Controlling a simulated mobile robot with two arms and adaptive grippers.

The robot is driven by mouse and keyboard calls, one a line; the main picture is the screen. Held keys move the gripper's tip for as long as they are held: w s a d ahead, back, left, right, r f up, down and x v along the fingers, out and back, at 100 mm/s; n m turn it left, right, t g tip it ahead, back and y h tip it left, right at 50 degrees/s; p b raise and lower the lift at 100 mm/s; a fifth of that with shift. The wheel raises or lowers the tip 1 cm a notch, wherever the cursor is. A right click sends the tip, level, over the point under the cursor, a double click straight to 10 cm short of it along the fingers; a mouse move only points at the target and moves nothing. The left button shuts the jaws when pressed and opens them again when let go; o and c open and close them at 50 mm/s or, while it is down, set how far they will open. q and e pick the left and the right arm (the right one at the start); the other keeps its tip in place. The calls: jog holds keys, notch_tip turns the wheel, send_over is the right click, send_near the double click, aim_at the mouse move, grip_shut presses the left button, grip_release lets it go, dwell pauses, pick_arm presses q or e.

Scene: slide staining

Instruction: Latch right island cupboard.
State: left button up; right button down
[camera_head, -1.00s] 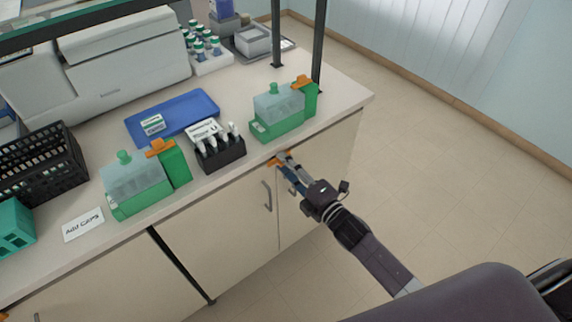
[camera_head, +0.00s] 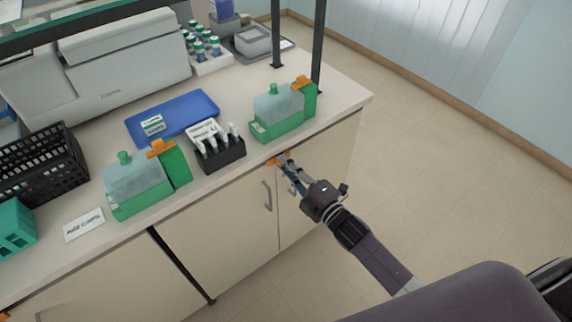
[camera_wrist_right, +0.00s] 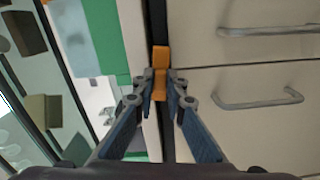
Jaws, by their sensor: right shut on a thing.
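The right island cupboard shows two cream doors (camera_head: 235,225) with grey handles below the counter edge. Both doors look closed. An orange latch (camera_head: 280,158) sits at the top of the doors, just under the counter. My right gripper (camera_head: 285,163) is at this latch. In the right wrist view the two fingertips (camera_wrist_right: 169,88) are shut on the orange latch (camera_wrist_right: 160,62), which stands between them. The handles (camera_wrist_right: 262,100) are to the right in that view. The latch's lower part is partly hidden by the fingers. My left gripper is not in view.
The counter (camera_head: 345,95) above holds two green-based staining containers (camera_head: 285,125), a black rack of bottles (camera_head: 222,157), a blue tray (camera_head: 172,115) and a black basket (camera_head: 40,165). The floor (camera_head: 430,150) right of the island is clear.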

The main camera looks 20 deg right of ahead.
jog(key=shift+m+p, duration=1.3)
jog(key=shift+m, duration=6.9)
jog(key=c, duration=2)
grip_release()
jog(key=shift+o, duration=0.2)
jog(key=v, duration=1.2)
